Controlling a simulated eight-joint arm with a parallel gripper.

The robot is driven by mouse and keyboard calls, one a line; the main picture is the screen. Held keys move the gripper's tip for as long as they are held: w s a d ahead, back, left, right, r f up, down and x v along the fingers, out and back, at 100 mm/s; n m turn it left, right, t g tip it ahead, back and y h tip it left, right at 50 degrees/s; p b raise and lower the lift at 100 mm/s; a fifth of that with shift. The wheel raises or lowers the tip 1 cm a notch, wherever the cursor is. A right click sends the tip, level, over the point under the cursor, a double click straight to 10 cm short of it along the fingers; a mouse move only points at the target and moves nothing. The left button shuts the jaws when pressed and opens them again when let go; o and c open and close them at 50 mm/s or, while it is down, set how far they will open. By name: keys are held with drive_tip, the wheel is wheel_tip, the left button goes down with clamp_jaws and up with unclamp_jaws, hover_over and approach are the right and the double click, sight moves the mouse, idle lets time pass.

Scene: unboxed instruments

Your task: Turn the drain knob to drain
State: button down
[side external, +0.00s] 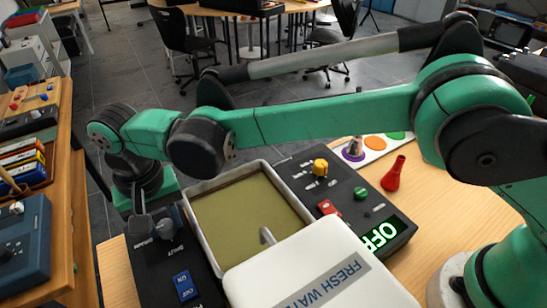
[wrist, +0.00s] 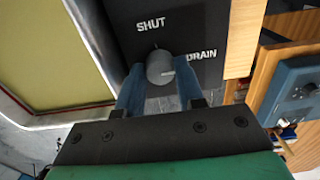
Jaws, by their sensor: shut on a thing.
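The grey drain knob (wrist: 160,67) sits on the dark panel between the SHUT label (wrist: 151,24) and the DRAIN label (wrist: 202,55) in the wrist view. My gripper (wrist: 159,84) has its two blue-grey fingers closed on either side of the knob. In the side external view the knob (side external: 170,217) is partly hidden by my gripper (side external: 156,222), which reaches down to the panel's left part. I cannot tell for certain which way the knob's mark points.
A tank of murky yellow-green liquid (side external: 243,215) stands beside the knob panel. A white FRESH WATER container (side external: 300,262) is in front. A red cone-shaped object (side external: 395,174) stands behind.

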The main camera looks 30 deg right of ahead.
sight(166, 223)
drive_tip(key=c, duration=0.5)
unclamp_jaws()
drive_tip(key=shift+c, duration=0.2)
drive_tip(key=shift+r, duration=2.85)
drive_tip(key=shift+d, duration=0.1)
